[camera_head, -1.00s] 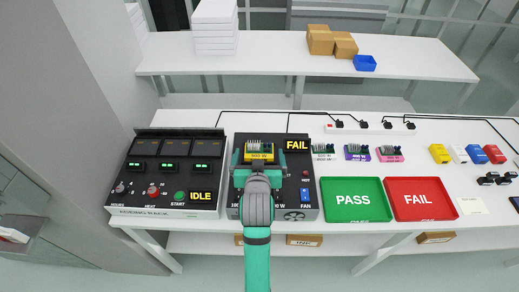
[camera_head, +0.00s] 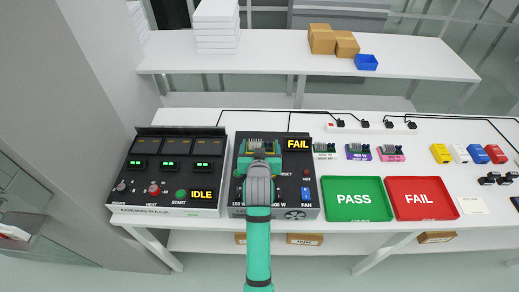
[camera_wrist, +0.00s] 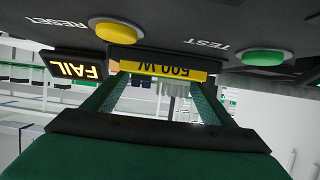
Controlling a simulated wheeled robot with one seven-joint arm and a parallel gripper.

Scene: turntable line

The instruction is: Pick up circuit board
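The circuit board (camera_head: 262,146) sits in the tester whose display reads FAIL. In the head view my wrist covers its front. In the wrist view the board's yellow 500 W label (camera_wrist: 165,70) faces me, upside down. My gripper (camera_head: 258,157) is at the board, over the tester. In the wrist view its two green fingers (camera_wrist: 160,85) are well apart, on either side of the label. They look open; I cannot tell whether they touch the board. More boards, one green (camera_head: 324,151), one purple (camera_head: 358,152) and one pink (camera_head: 391,153), stand right of the tester.
The yellow RESET button (camera_wrist: 115,28) and green TEST button (camera_wrist: 264,58) are close to my fingers. A rack (camera_head: 165,208) reading IDLE stands left. A green PASS tray (camera_head: 352,213) and a red FAIL tray (camera_head: 421,213) lie right of the tester.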

